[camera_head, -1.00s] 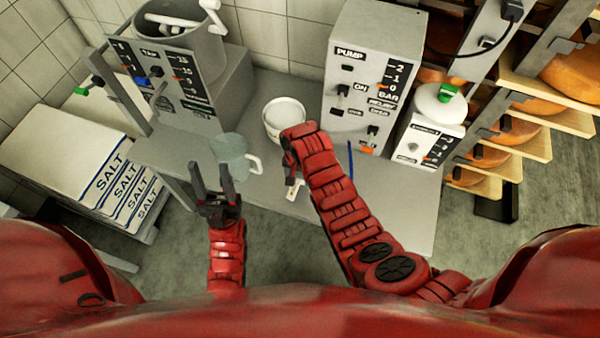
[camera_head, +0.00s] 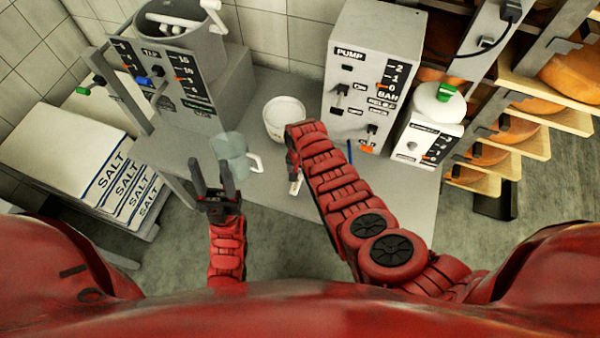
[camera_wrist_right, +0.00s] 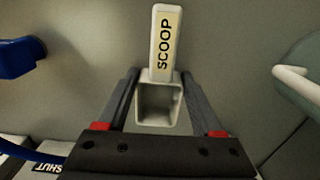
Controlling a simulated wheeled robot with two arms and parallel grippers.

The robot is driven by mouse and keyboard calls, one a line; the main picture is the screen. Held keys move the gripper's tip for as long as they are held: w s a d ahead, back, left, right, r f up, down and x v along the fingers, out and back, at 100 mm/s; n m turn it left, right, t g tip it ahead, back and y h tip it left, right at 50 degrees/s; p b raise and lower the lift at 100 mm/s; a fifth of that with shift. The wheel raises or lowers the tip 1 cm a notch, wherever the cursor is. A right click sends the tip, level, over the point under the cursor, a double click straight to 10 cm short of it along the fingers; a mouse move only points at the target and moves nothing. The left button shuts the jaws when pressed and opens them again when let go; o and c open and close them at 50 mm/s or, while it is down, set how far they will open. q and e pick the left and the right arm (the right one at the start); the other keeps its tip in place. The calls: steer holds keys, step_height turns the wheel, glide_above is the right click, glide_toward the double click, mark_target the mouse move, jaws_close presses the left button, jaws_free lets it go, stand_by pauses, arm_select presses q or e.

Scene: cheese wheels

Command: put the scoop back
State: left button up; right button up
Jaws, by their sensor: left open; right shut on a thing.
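A white piece lettered SCOOP (camera_wrist_right: 163,45) with a hollow square part lies between the fingers of my right gripper (camera_wrist_right: 158,100) in the right wrist view. The fingers are shut on the square part. In the head view a small pale end (camera_head: 295,187) of it shows below my right gripper (camera_head: 291,163), near the front edge of the bench; the arm hides most of it. My left gripper (camera_head: 210,172) is open and empty, just in front of a clear greenish jug (camera_head: 231,158).
The grey bench (camera_head: 270,90) holds a white pot (camera_head: 286,110), the PUMP box (camera_head: 372,70), a white-lidded device (camera_head: 432,120) and a grey vat unit (camera_head: 185,70). A blue part (camera_wrist_right: 18,57) and the jug's handle (camera_wrist_right: 300,85) flank the right gripper. Salt bags (camera_head: 80,165) stand left.

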steer(key=shift+f, duration=0.15)
steer(key=o, duration=1.4)
steer(key=shift+c, duration=0.2)
steer(key=shift+r, duration=0.25)
steer(key=shift+w+r, duration=0.1)
steer(key=shift+r, duration=0.75)
step_height(320, 180, up, 10)
steer(key=b, duration=0.1)
steer(key=shift+b, duration=0.35)
